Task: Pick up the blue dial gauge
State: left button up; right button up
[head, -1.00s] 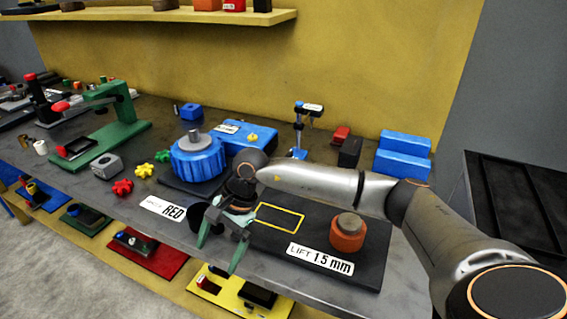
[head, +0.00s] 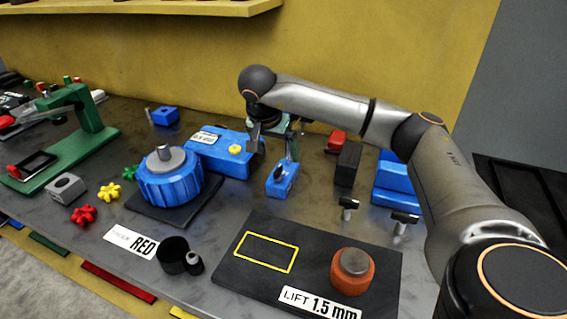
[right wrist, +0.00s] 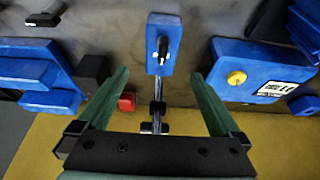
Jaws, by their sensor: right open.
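The blue dial gauge (head: 282,180) stands on the bench beside the blue tilting unit, with its blue base and thin post in view. In the right wrist view its blue base (right wrist: 161,58) is at top centre, and the metal post runs down from it between the fingers. My right gripper (head: 275,133) is over the gauge, pointing down, and partly hides its upper part. The gripper's two green fingers (right wrist: 160,78) are apart, with nothing clamped between them. I cannot tell how high the fingertips are above the base. My left gripper is not in view.
The blue positioner (head: 170,183) and blue box (head: 218,155) stand close on the left. A black block (head: 348,164), a red part (head: 337,139) and blue blocks (head: 393,180) are close on the right. A dark mat (head: 228,268) with an orange cylinder (head: 352,275) lies in front.

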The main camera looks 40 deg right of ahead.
aim_at(284, 171)
jog(key=shift+w+d, duration=0.15)
jog(key=x, duration=0.6)
jog(key=shift+f, duration=0.2)
jog(key=shift+p+x, duration=0.3)
jog(key=shift+x, duration=2.65)
jog(key=shift+w+d+r, duration=0.1)
jog(key=shift+w+d, duration=0.1)
jog(key=shift+c, duration=0.2)
grip_shut()
jog(key=shift+w+r, duration=0.1)
jog(key=shift+r, duration=0.05)
